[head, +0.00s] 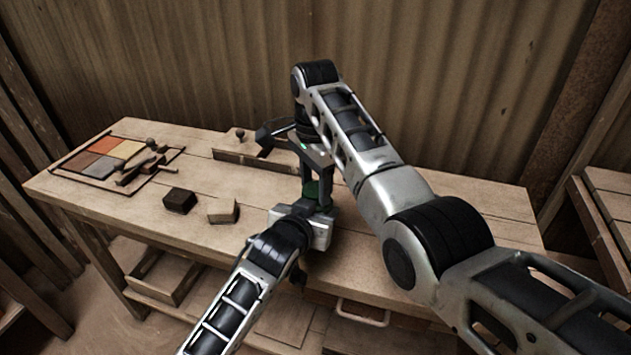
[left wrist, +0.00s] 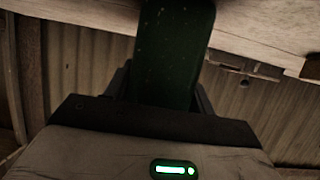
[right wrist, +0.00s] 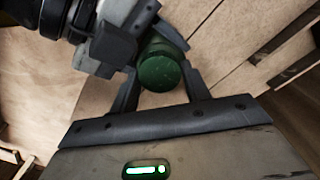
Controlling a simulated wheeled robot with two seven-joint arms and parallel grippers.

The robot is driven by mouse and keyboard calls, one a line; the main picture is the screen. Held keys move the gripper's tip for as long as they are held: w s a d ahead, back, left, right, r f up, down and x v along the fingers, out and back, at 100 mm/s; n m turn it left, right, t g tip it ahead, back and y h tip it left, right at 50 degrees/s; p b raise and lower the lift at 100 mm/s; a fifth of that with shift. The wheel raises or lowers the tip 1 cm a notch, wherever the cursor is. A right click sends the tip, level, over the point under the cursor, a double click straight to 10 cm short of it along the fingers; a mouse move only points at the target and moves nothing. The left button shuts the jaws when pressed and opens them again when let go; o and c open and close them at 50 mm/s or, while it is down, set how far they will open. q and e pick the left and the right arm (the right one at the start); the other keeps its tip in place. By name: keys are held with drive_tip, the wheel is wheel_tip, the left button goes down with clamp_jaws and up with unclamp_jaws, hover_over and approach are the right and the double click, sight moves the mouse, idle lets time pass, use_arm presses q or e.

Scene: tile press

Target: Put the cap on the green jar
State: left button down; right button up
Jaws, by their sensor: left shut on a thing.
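The green jar (head: 311,189) stands upright at the middle of the bench, between my two grippers. My left gripper (head: 316,208) comes in low from the left and is shut on the jar's side. The jar's dark green wall (left wrist: 178,50) fills the space between the fingers in the left wrist view. My right gripper (right wrist: 162,82) points down from above, its fingers on either side of the round green top (right wrist: 159,73). I cannot tell whether they touch it, or whether this top is a cap. No separate cap shows.
The wooden bench (head: 130,207) holds a dark block (head: 180,200), a light block (head: 222,210) and a tray of coloured tiles (head: 105,158) with tools on the left. A wooden piece with a knob (head: 240,145) stands at the back.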

drive_tip(key=o, duration=0.4)
wheel_tip(320, 180, up, 12)
drive_tip(key=shift+r, duration=0.1)
idle(0.3)
use_arm(q)
drive_tip(key=shift+c, duration=2.2)
unclamp_jaws()
